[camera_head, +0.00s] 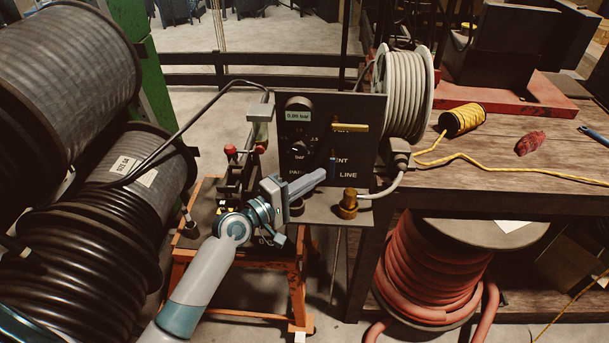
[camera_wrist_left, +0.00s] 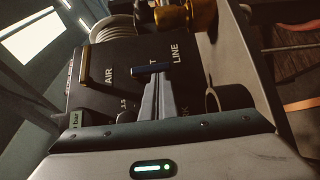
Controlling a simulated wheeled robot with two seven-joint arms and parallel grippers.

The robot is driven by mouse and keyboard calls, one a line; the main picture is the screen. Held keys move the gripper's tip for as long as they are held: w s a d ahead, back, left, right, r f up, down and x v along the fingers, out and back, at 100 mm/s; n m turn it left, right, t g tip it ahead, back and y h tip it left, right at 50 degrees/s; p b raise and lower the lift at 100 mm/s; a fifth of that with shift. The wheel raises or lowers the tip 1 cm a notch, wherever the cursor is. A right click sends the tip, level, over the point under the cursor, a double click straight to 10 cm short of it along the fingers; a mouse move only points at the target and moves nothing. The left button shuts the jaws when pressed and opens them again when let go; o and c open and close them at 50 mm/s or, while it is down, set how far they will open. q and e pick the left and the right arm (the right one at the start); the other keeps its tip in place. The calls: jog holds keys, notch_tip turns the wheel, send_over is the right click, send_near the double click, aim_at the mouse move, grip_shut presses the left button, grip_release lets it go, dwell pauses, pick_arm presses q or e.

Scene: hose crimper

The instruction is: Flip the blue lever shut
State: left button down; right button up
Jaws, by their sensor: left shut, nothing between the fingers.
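The blue lever (camera_head: 333,167) stands upright on the black panel (camera_head: 350,112), below a yellow lever (camera_head: 350,127) that lies level. In the left wrist view the blue lever (camera_wrist_left: 150,69) is just beyond the tips of my left gripper (camera_wrist_left: 155,84). In the head view my left gripper (camera_head: 321,173) is shut and empty, its tips pointing at the lower part of the blue lever. I cannot tell whether they touch it. The panel lettering beside the lever is partly hidden. My right gripper is not in view.
A black knob (camera_head: 299,148) and a pressure display (camera_head: 298,115) are on the panel's left. A wooden bench (camera_head: 510,185) is to the right; large hose reels (camera_head: 70,65) fill the left.

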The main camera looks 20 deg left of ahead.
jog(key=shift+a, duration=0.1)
pick_arm(q)
jog(key=shift+w+d+f, duration=0.15)
jog(key=shift+d+f, duration=0.35)
jog(key=shift+d, duration=0.1)
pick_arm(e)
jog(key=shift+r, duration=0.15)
